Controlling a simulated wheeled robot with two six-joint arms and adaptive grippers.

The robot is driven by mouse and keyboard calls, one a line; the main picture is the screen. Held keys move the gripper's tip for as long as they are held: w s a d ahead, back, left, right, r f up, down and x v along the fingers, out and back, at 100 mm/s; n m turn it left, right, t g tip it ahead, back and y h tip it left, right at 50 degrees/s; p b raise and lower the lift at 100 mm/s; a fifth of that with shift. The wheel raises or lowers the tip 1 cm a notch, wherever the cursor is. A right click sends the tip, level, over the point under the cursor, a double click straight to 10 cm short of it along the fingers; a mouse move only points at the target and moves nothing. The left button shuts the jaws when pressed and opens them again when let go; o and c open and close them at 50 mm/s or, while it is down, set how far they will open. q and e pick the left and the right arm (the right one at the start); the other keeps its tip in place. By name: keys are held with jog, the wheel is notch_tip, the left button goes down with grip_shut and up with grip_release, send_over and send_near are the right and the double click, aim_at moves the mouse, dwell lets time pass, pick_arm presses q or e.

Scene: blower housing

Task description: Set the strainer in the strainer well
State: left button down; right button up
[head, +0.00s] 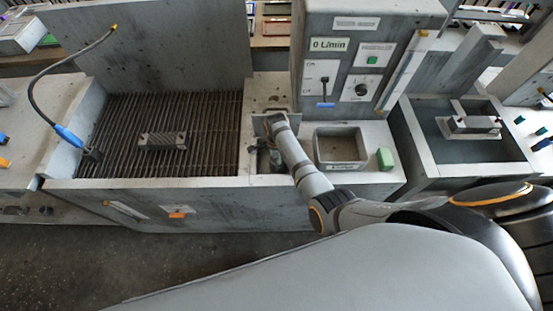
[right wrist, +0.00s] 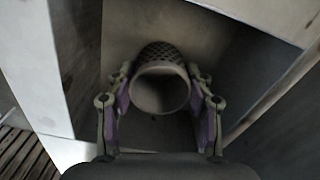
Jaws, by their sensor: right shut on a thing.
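The strainer (right wrist: 160,90) is a grey, open-ended cylinder with a perforated far part. In the right wrist view my right gripper (right wrist: 160,95) is shut on it, one finger on each side. In the head view my right gripper (head: 268,158) is low over the grey deck, between the grated basin and the small square tray. The strainer is hardly visible there behind my arm. I cannot make out the strainer well, or whether the strainer's far end touches anything. My left gripper is not in view.
A slatted basin (head: 213,135) with a ribbed metal block (head: 162,141) lies left. The square tray (head: 340,132) and a green block (head: 385,159) are right. A control cabinet (head: 345,20) stands behind. In the wrist view, a tall wall (right wrist: 45,60) stands close left of the gripper.

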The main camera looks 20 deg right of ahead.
jog(key=o, duration=1.3)
notch_tip(320, 180, up, 8)
jog(key=shift+f, duration=0.2)
jog(key=shift+a+f, duration=0.1)
